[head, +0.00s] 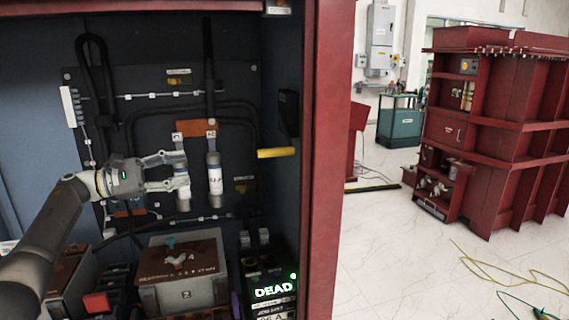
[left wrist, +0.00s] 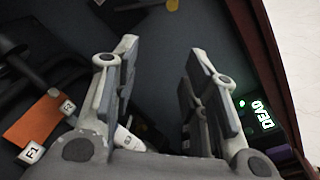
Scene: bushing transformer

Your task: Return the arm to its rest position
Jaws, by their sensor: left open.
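My left gripper (head: 180,170) is open inside the dark cabinet, its fingers pointing right, beside the left of two white cylinders. That left cylinder (head: 182,192) stands upright on the back panel under an orange plate (head: 196,127); the fingers partly cover it. The right cylinder (head: 214,178) is upright just beside it. In the left wrist view, the open fingers (left wrist: 161,58) have dark space between their tips. A piece of a white cylinder (left wrist: 127,138) shows near the left finger's base; whether it touches is unclear. My right gripper is not in view.
A red cabinet post (head: 322,160) bounds the opening on the right. Below stand a grey box with a rusty top (head: 183,262) and a black unit with a lit DEAD display (head: 274,290). A yellow bar (head: 276,153) juts out at right.

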